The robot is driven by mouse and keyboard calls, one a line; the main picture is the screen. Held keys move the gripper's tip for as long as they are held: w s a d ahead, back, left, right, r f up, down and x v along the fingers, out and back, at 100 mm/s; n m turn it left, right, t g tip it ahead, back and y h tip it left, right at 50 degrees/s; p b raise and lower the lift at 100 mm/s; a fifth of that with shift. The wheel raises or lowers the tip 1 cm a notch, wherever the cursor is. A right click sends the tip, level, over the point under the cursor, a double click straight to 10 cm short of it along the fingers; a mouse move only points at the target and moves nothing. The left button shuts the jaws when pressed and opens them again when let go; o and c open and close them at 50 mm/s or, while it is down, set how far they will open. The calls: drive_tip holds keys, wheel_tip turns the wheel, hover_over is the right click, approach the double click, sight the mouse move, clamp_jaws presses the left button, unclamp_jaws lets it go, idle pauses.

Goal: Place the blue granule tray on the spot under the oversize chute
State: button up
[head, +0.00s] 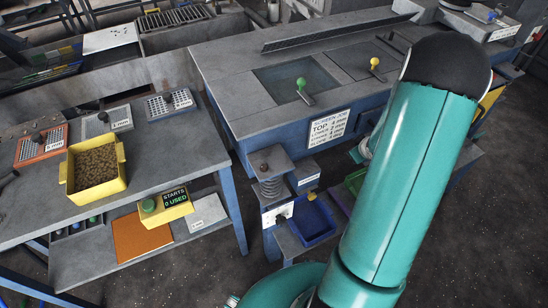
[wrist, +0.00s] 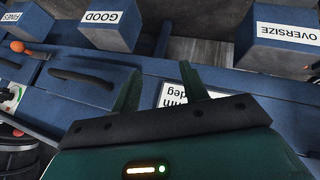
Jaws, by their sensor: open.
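A blue tray (head: 314,228) sits low at the machine's front left, beneath a labelled chute box (head: 304,177) whose wording is too small to read. It looks empty from here. In the wrist view the oversize chute (wrist: 284,42) is at the upper right, its label upside down. The spot under it cannot be made out. My gripper (wrist: 160,72) is open, with nothing between its fingers. It is over the blue machine front, between the good chute (wrist: 108,28) and the oversize chute.
A green tray (head: 355,181) is partly hidden by my arm. The left table holds a yellow tray of granules (head: 96,167), screens and a starts counter box (head: 166,206). The fines chute (wrist: 14,14) and a black handle (wrist: 82,80) show in the wrist view. Floor at lower right is clear.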

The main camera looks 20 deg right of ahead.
drive_tip(key=w+a+r+m+h, duration=0.1)
drive_tip(key=a+r, duration=0.7)
drive_tip(key=r, duration=0.3)
drive_tip(key=a+r+m, duration=0.1)
drive_tip(key=a+r, duration=0.7)
drive_tip(key=r, duration=0.2)
drive_tip(key=s+a+r+y, duration=0.1)
drive_tip(key=s+a+r, duration=0.2)
drive_tip(key=s+a, duration=0.2)
drive_tip(key=s+a+r+g+y, duration=0.1)
drive_tip(key=s+a+r, duration=0.2)
drive_tip(key=a, duration=0.6)
drive_tip(key=s+a+r+y, duration=0.2)
drive_tip(key=s+a+r, duration=0.1)
drive_tip(key=s+a, duration=0.4)
drive_tip(key=shift+s+a+r, duration=0.15)
drive_tip(key=shift+s+a, duration=0.15)
drive_tip(key=shift+a, duration=0.25)
